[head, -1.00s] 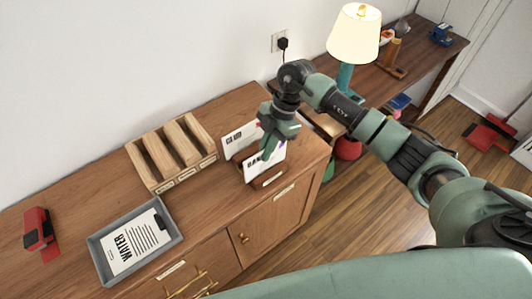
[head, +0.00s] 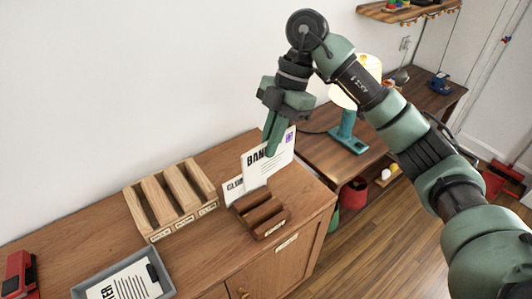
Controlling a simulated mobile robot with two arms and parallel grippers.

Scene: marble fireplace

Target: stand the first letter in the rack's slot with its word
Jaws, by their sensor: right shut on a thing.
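My right gripper (head: 271,146) is shut on the top of a white letter (head: 283,153) with a word starting "BAN" and a purple stamp. It holds the letter upright above the small dark-brown holder (head: 259,214). A second white letter (head: 232,191), its word partly hidden and starting "CLU", stands at this holder, behind the held letter. The pale wooden rack (head: 160,194) stands to the left, with several upright dividers and empty slots. Small labels are on its front edge, too small to read. My left gripper is not in view.
A teal lamp (head: 347,135) stands on the desk at the right. The cabinet top between rack and dark holder is narrow but clear.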

